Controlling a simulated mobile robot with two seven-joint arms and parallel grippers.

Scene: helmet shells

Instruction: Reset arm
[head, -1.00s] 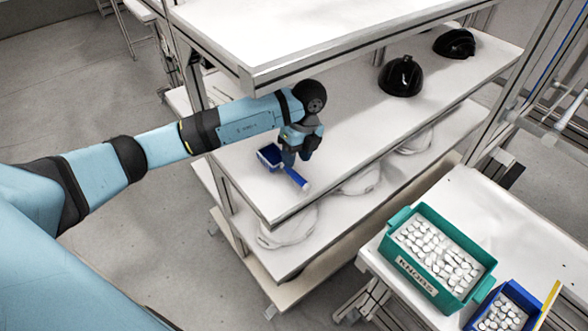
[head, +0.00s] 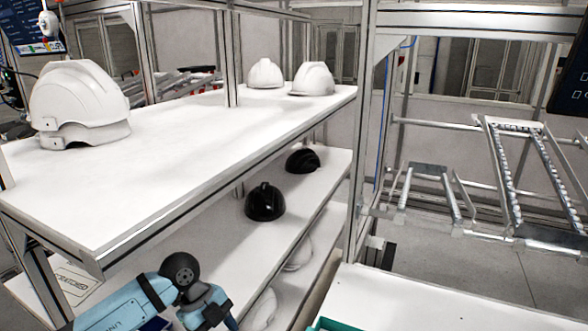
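My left arm comes in at the bottom left of the head view, pale blue with a dark round wrist joint. Its gripper (head: 208,308) is at the bottom edge, over the front of the middle shelf (head: 222,262). The fingertips are cut off by the frame, so I cannot tell whether it is open or shut, or whether it holds anything. A small part of a blue box (head: 156,324) shows beside it at the bottom edge. My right gripper is not in view.
Black shells (head: 265,202) sit on the middle shelf, pale shells below. A white table (head: 420,305) is at bottom right, with a teal bin edge (head: 335,325).

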